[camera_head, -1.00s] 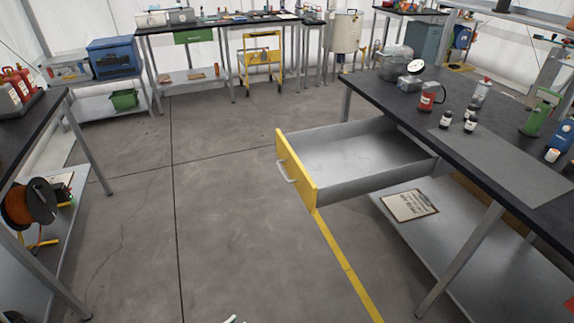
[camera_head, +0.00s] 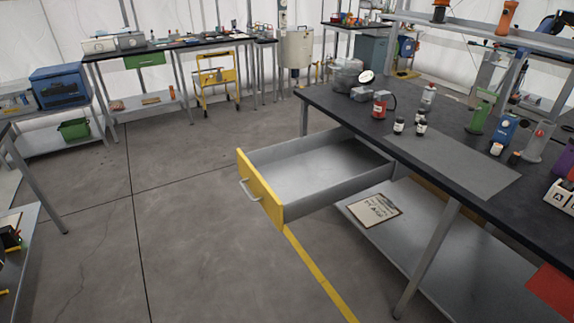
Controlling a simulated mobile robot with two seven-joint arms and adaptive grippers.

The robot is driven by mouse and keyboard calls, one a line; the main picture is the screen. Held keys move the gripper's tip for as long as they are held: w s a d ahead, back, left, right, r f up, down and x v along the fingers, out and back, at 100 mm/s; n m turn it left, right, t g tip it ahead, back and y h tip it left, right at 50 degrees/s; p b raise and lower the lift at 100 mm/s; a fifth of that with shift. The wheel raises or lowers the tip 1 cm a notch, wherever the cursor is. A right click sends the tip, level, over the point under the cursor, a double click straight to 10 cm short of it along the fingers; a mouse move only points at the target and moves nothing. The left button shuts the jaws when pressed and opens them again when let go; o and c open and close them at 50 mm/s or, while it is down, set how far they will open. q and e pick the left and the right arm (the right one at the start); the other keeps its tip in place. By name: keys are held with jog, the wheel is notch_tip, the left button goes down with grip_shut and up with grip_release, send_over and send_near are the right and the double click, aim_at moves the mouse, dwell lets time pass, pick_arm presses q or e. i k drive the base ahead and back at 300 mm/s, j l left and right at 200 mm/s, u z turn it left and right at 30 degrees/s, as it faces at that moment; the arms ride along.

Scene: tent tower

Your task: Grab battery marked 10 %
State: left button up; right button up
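No marking of 10 % can be read on anything in view, so I cannot tell which thing is the battery. A green upright device (camera_head: 479,117) and a blue upright device (camera_head: 502,131) stand on the right workbench (camera_head: 440,178); I cannot tell what they are. A grey device (camera_head: 538,141) stands to the right of the blue one. Neither of my grippers is in view.
An empty open drawer with a yellow front (camera_head: 260,188) juts from the workbench over the floor. Small dark bottles (camera_head: 421,127) and a red container (camera_head: 381,104) stand on the bench. A yellow cart (camera_head: 217,88) is at the back. The floor at left centre is clear.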

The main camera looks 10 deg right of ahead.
aim_at(421, 112)
jog(key=z, duration=0.45)
jog(key=i+l+z, duration=0.1)
jog(key=z, duration=0.35)
jog(key=i+z, duration=0.45)
jog(key=i+j+z, duration=0.1)
jog(key=z, duration=0.35)
